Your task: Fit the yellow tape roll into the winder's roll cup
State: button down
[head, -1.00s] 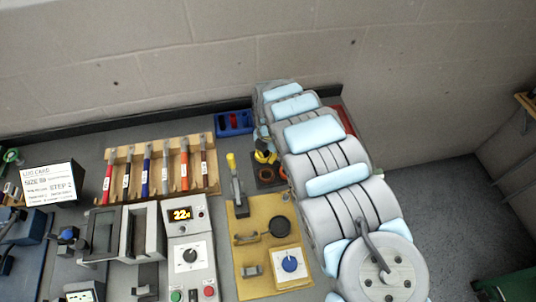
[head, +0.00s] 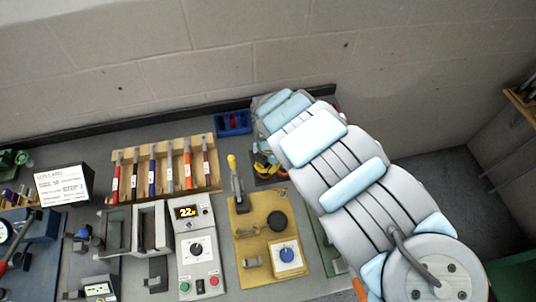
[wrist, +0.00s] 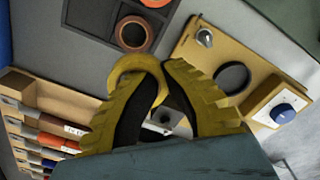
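The yellow tape roll (wrist: 127,64) shows in the wrist view at my fingertips, its near wall between the two fingers and part of it hidden by them. My gripper (wrist: 161,72) has yellow fingers with dark pads and looks shut on that wall. In the head view my gripper (head: 265,164) is over the black roll tray at the end of my arm; the roll cannot be made out clearly there. The winder is a tan board (head: 244,224) with a black round roll cup (head: 277,221), which also shows in the wrist view (wrist: 232,77) right of the roll. The cup looks empty.
The black tray (wrist: 92,33) holds an orange-brown roll (wrist: 149,32). A yellow-handled lever (head: 232,163) stands at the board's back left, and a blue knob (head: 287,255) at its front. A rack of coloured tools (head: 165,172) and a control box (head: 197,250) are to the left.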

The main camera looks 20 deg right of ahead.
jog(key=s+p, duration=0.1)
jog(key=p, duration=0.1)
jog(key=s+a+r+p, duration=0.1)
jog(key=p, duration=0.1)
jog(key=s+r+p, duration=0.1)
jog(key=s+p, duration=0.1)
jog(key=shift+s+a+r+p, duration=0.1)
jog(key=shift+a+p, duration=0.1)
jog(key=shift+p, duration=0.15)
